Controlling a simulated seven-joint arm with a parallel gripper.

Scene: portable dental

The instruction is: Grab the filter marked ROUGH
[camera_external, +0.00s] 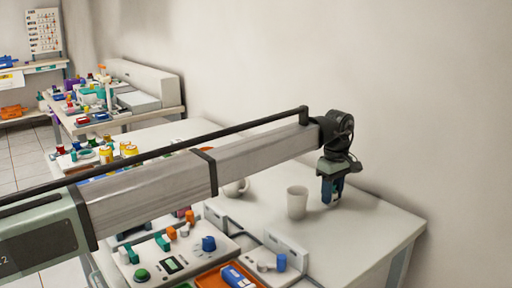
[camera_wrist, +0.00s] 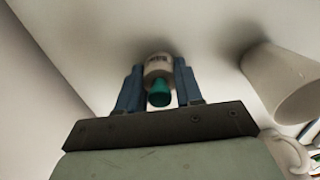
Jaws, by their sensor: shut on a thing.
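My gripper (camera_wrist: 158,88) is shut on a small white cylindrical filter (camera_wrist: 158,66) with a green end (camera_wrist: 159,93). The filter sits between the two blue fingers in the wrist view. Dark marks show on its white side, but they are too small to read. In the external view my gripper (camera_external: 331,190) points down at the table's far right part, just right of a white cup. The filter is hidden or too small to make out there. I cannot tell whether it touches the table.
The white cup (camera_external: 297,202) stands close beside my gripper; it also shows in the wrist view (camera_wrist: 283,80). A white mug (camera_external: 237,187) stands further left. Control panels and an orange tray (camera_external: 228,277) are at the front. The table (camera_external: 370,225) is clear to the right.

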